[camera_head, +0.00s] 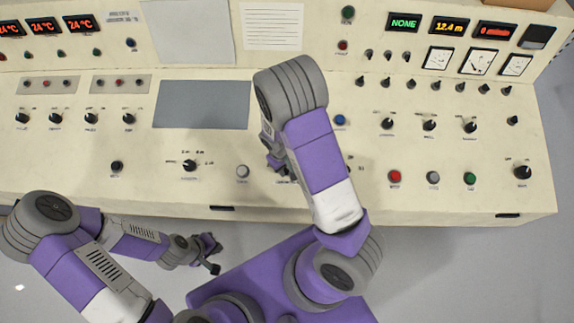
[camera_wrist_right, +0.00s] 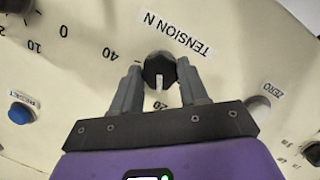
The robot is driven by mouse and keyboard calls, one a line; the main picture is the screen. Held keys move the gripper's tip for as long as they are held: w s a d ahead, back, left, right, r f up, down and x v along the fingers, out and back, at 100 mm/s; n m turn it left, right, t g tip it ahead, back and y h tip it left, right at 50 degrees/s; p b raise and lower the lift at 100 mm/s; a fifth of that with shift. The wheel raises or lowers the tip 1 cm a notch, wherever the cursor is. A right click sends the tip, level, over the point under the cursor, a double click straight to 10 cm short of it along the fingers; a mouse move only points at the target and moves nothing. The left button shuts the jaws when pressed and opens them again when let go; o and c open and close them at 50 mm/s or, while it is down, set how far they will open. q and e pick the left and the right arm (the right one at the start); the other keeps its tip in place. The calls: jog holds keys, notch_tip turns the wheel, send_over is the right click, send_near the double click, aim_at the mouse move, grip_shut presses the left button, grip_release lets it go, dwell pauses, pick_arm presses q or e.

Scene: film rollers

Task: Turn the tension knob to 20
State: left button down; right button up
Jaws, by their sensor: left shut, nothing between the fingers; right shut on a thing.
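The tension knob (camera_wrist_right: 157,66) is black with a white pointer line, beside the label TENSION N on the cream panel. In the right wrist view its pointer points down the picture, toward the printed 20; a 40 shows to its left. My right gripper (camera_wrist_right: 159,74) has a finger on each side of the knob and is shut on it. In the head view the right gripper (camera_head: 277,163) is partly hidden by my arm, and I cannot make out the knob there. My left gripper (camera_head: 211,257) is shut and empty, in front of the console's front edge.
The console (camera_head: 70,170) carries many other knobs and buttons. In the wrist view a ZERO button (camera_wrist_right: 258,104) lies right of the knob, and a blue button (camera_wrist_right: 20,113) and another dial (camera_wrist_right: 18,6) lie left. A grey screen (camera_head: 202,104) is on the console.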

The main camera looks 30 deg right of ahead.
jog(key=o, duration=1.1)
jog(key=shift+c, duration=0.2)
jog(key=shift+r, duration=0.15)
jog(key=r, duration=0.5)
jog(key=a+r+p, duration=0.1)
jog(key=r, duration=0.1)
jog(key=shift+w+r, duration=0.15)
